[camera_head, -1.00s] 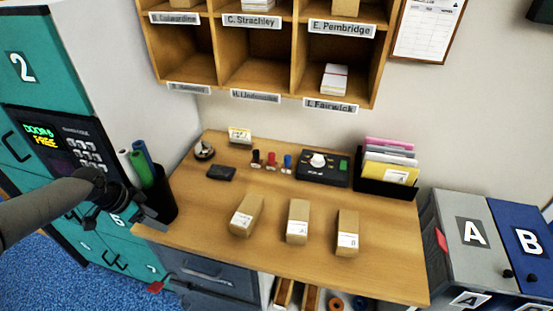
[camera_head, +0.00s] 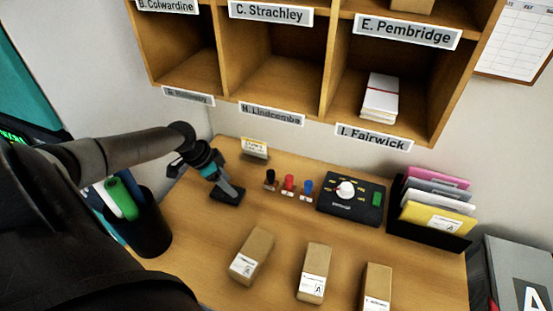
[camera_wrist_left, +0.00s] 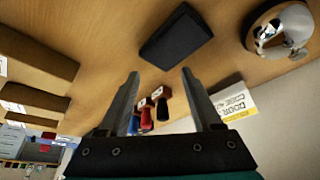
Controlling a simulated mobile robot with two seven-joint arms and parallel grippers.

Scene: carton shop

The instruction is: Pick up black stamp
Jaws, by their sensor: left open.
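The black stamp (camera_head: 270,178) stands upright on the wooden desk, left of a red stamp (camera_head: 289,184) and a blue stamp (camera_head: 307,188). In the left wrist view the black stamp (camera_wrist_left: 163,109) shows between my fingers, beside the red one (camera_wrist_left: 147,118) and the blue one. My left gripper (camera_head: 231,190) is open and empty, left of the black stamp and over the dark ink pad (camera_head: 226,196), which it partly hides. Both its fingers show in the left wrist view (camera_wrist_left: 160,76), with the ink pad (camera_wrist_left: 175,38) beyond the tips. My right gripper is not in view.
A black device with a white knob (camera_head: 345,190) stands right of the stamps. Several small cartons (camera_head: 252,256) lie in front. A small yellow-white card (camera_head: 254,148) stands behind. A pen cup (camera_head: 148,235) is at left; a metal bell (camera_wrist_left: 281,30) shows near the pad.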

